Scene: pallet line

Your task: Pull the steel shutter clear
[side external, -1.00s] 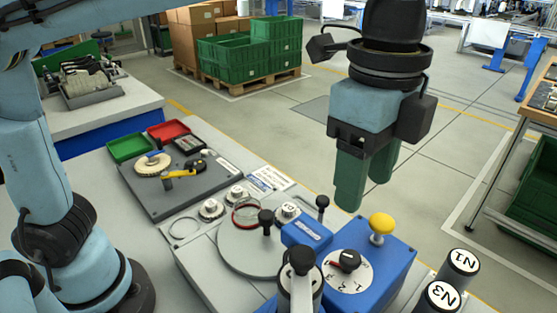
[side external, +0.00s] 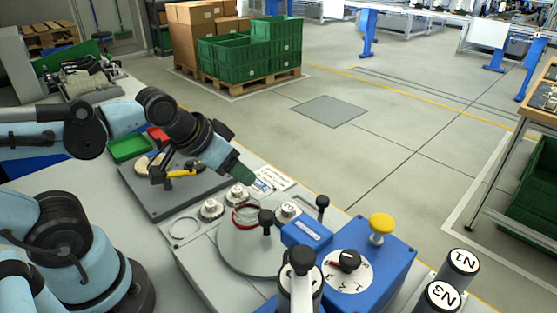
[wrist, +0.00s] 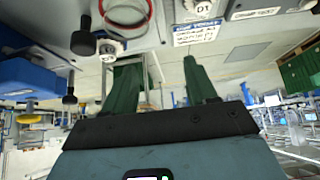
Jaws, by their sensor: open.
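A grey steel plate with a rounded edge (side external: 238,252), which looks like the shutter, lies flat on the grey bench fixture. A black knob (side external: 266,216) stands on it, and a red-rimmed round opening (side external: 246,216) shows at its back edge. My gripper (side external: 243,176) is tilted, its green fingers pointing down to the right, above and behind the plate and apart from it. In the wrist view my two green fingers (wrist: 160,62) are spread with nothing between them. The red ring (wrist: 126,12) and a black knob (wrist: 83,40) show at the upper left there.
A blue box (side external: 368,262) with a dial (side external: 347,262) and yellow button (side external: 381,225) stands right of the plate. A smaller blue block (side external: 306,233) and black lever (side external: 322,203) are close beside it. Cylinders N1 (side external: 462,266) and N3 (side external: 440,298) stand at the right.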

